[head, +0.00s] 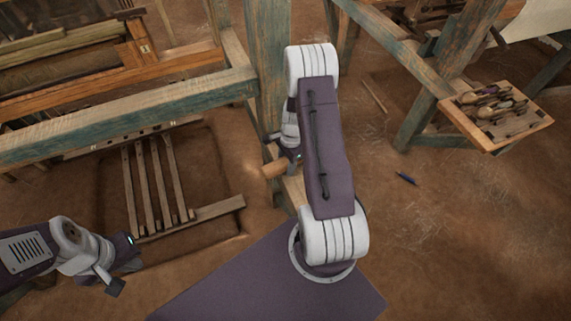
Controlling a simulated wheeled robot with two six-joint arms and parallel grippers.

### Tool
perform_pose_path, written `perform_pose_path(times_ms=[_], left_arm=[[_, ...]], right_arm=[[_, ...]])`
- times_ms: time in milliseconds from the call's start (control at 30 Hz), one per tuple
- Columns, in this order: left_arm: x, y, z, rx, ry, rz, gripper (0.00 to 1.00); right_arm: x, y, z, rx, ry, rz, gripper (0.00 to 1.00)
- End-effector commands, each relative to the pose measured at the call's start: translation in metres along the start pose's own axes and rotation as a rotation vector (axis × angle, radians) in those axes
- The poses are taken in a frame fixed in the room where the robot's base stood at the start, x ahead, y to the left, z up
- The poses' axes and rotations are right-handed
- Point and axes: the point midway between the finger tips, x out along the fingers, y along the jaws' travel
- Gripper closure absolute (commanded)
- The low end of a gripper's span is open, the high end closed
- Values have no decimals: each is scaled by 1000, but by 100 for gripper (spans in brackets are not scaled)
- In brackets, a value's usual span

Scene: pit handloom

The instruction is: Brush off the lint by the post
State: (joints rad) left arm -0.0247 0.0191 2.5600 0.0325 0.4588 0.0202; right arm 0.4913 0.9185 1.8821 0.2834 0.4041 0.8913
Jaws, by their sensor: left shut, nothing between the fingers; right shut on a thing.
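The worn green wooden post (266,55) of the loom stands upright at the upper middle. My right gripper (286,160) is beside the post's lower part, mostly hidden behind my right arm. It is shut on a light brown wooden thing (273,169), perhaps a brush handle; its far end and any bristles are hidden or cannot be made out. My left gripper (113,284) is low at the left, shut and empty, away from the post. I cannot make out lint clearly at the post's foot; my arm covers part of that area.
A green beam (130,117) runs left from the post above a pit with wooden treadles (160,180). A wooden tray (540,122) with several shuttles sits at the right.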

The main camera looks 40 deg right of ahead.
Motion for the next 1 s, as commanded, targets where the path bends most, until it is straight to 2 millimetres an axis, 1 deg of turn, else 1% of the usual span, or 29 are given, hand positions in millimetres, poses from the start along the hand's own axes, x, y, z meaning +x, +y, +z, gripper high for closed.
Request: perform_pose_path(times_ms=[33,400,500,1000], left_arm=[[-9,0,-1,0,0,0,100],[-41,1,-4,0,0,0,100],[-46,1,-5,0,0,0,100],[-46,1,-5,0,0,0,100]], right_arm=[[-10,0,1,-1,0,0,100],[-43,0,4,-8,0,1,100],[-48,0,4,-9,0,1,100],[-49,0,4,-10,0,1,100]])
